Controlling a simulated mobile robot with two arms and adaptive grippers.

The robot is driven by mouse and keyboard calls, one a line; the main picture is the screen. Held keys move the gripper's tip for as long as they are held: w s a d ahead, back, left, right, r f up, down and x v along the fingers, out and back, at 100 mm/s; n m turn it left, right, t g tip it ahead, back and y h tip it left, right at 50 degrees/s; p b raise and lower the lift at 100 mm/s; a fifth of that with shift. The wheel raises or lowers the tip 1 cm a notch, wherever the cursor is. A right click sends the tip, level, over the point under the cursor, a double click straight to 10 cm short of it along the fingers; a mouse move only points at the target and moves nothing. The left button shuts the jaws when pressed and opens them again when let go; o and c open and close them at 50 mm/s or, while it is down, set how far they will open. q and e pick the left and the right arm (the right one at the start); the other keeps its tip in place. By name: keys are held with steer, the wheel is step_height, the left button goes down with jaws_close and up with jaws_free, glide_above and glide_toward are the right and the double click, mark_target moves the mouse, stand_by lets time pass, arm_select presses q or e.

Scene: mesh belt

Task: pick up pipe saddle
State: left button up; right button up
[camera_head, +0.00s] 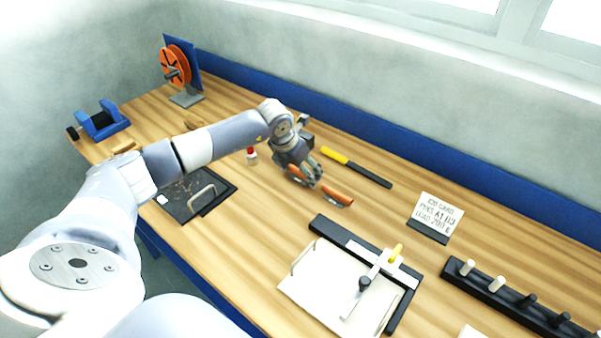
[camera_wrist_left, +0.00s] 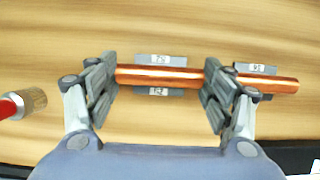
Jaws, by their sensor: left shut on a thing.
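The pipe saddle (camera_wrist_left: 160,75) appears to be the copper-coloured rounded piece with grey labelled tabs on both sides. In the left wrist view it lies lengthwise between the fingers of my left gripper (camera_wrist_left: 160,80), which are shut on its two ends. In the head view my left gripper (camera_head: 308,180) is over the bench's middle and partly hides this piece. A second copper piece (camera_wrist_left: 260,83) lies in line just beyond the right finger, and shows in the head view (camera_head: 336,195). I cannot tell whether the held piece is clear of the bench. My right gripper is not in view.
A black bar with a yellow end (camera_head: 370,174) lies behind the gripper. A white board fixture (camera_head: 305,285), a job card (camera_head: 437,212) and a peg rack (camera_head: 495,292) are to the right.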

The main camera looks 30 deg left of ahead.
arm_select(q)
steer(key=shift+w+r, duration=0.1)
steer(key=shift+r, duration=0.4)
steer(key=shift+s+d+r+b, duration=0.15)
steer(key=shift+s+r+b, duration=0.45)
steer(key=shift+r+b, duration=0.3)
steer(key=s+d+b, duration=0.1)
steer(key=s, duration=0.3)
steer(key=s+d+r+b, duration=0.1)
steer(key=s+d+b, duration=0.1)
steer(key=s, duration=0.3)
steer(key=s+d+b, duration=0.1)
steer(key=s+d, duration=0.1)
steer(key=s, duration=0.3)
steer(key=shift+s+r+b, duration=0.1)
steer(key=shift+r+b, duration=0.25)
steer(key=shift+b, duration=0.05)
